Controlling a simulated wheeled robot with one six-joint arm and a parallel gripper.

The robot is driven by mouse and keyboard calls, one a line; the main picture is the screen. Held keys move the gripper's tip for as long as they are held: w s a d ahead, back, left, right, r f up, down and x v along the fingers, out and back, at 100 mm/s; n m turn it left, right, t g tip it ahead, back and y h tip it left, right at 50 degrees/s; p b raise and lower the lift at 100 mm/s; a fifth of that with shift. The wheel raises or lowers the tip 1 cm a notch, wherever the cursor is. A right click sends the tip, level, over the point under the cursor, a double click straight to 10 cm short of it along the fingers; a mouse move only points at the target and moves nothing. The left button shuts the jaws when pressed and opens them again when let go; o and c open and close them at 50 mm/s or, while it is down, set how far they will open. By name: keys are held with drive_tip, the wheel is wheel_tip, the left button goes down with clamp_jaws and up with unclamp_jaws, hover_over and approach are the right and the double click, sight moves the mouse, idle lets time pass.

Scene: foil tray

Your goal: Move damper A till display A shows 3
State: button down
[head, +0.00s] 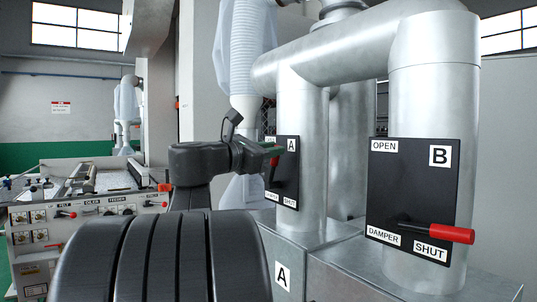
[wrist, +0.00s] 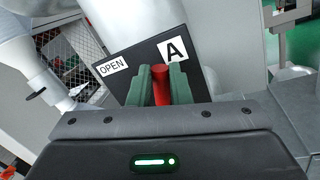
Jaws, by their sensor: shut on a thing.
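Damper A is a black plate (head: 291,184) with an "A" label on the left metal duct. Its red handle (wrist: 160,84) sits between the green fingers of my gripper (wrist: 161,88) in the wrist view. My gripper is shut on this handle, which points up from the plate. In the head view my gripper (head: 274,152) reaches the plate from the left and covers part of it, including part of the "OPEN" label. The "SHUT" label (head: 290,202) is at the plate's lower right. I see no display A with a number in either view.
Damper B's black plate (head: 413,190) is on the right duct. Its red handle (head: 450,234) points right, by "SHUT". Metal boxes (head: 345,262) stand below the ducts. A control panel (head: 85,220) with knobs stands at left. A white hose (head: 249,60) hangs behind my gripper.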

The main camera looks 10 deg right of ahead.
drive_tip(key=c, duration=1.3)
unclamp_jaws()
drive_tip(key=v, duration=1.3)
drive_tip(key=shift+s+a+b, duration=0.2)
drive_tip(key=shift+a+b, duration=0.15)
drive_tip(key=shift+b, duration=0.05)
drive_tip(key=p+x, duration=0.1)
drive_tip(key=x, duration=1.3)
drive_tip(key=shift+a, duration=0.1)
